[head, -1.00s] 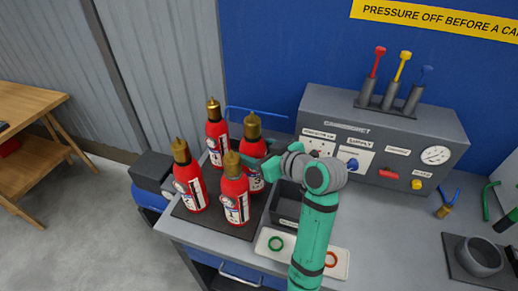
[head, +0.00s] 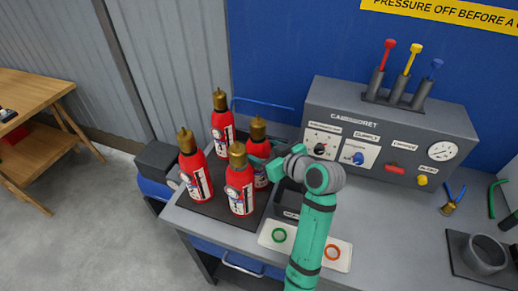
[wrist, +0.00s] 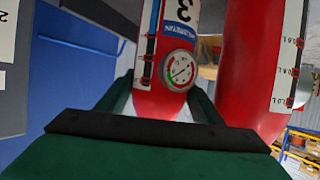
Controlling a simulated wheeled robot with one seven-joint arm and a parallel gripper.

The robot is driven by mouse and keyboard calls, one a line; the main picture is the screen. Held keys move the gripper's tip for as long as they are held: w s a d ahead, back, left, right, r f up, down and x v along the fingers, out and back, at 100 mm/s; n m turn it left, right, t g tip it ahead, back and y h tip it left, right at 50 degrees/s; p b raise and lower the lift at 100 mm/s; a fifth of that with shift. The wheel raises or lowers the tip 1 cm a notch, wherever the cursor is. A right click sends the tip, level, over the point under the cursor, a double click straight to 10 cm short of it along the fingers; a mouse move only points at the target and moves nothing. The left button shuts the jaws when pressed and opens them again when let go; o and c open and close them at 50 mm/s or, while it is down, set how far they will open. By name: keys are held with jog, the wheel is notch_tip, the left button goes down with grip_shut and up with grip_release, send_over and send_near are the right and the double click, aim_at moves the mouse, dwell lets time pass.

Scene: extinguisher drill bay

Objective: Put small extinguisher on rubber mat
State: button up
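My gripper (head: 265,166) reaches in from the right at the back right of four-sided dark rubber mat (head: 209,207). Its two fingers (wrist: 164,98) stand on either side of a red extinguisher, which I take as the small extinguisher (head: 257,150); it has a brass top. In the wrist view this extinguisher (wrist: 165,100) fills the gap between the fingers, with its round gauge facing me. The fingers look shut on it. It stands upright at the mat's back right; its base is partly hidden, so I cannot tell whether it touches the mat.
Three other red extinguishers stand close by: back (head: 221,125), left (head: 195,175) and front (head: 239,190). A dark bin (head: 287,200) and a pale tray (head: 338,262) lie right of the mat. A grey control panel (head: 385,140) stands behind.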

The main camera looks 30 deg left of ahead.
jog(key=shift+o, duration=0.6)
jog(key=shift+d+r, duration=0.1)
jog(key=shift+r, duration=0.1)
jog(key=v, duration=1.2)
jog(key=shift+w, duration=0.1)
